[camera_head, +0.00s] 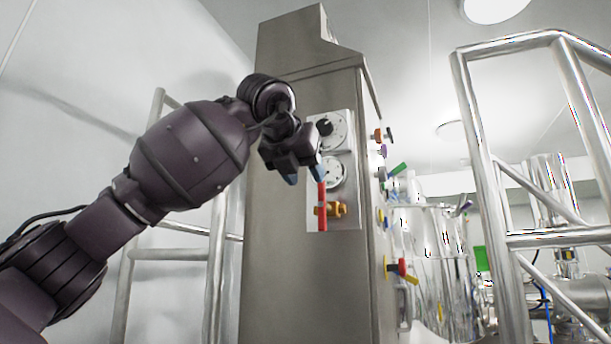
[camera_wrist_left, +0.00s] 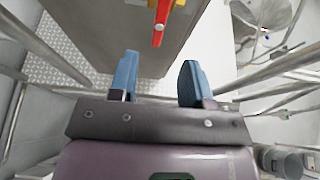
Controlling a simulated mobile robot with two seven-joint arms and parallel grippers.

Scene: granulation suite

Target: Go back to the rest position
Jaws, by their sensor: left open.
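My left arm comes in from the left in the head view. Its gripper (camera_head: 305,177) is in front of the control panel on the steel cabinet, close to the upper end of a red lever (camera_head: 322,205). In the left wrist view the two blue fingers of my left gripper (camera_wrist_left: 157,82) stand apart with nothing between them. The red lever (camera_wrist_left: 160,22) shows beyond the fingertips, with a gap to them. The lever hangs about upright beside an orange-yellow valve body (camera_head: 338,209). My right gripper is in neither view.
The tall steel cabinet (camera_head: 290,250) carries a white panel with round dials (camera_head: 333,172). Coloured handles (camera_head: 400,268) stick out from its right side. Steel railings (camera_head: 490,190) stand at the right and behind my left arm (camera_head: 215,240). Shiny vessels (camera_head: 432,250) stand behind at the right.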

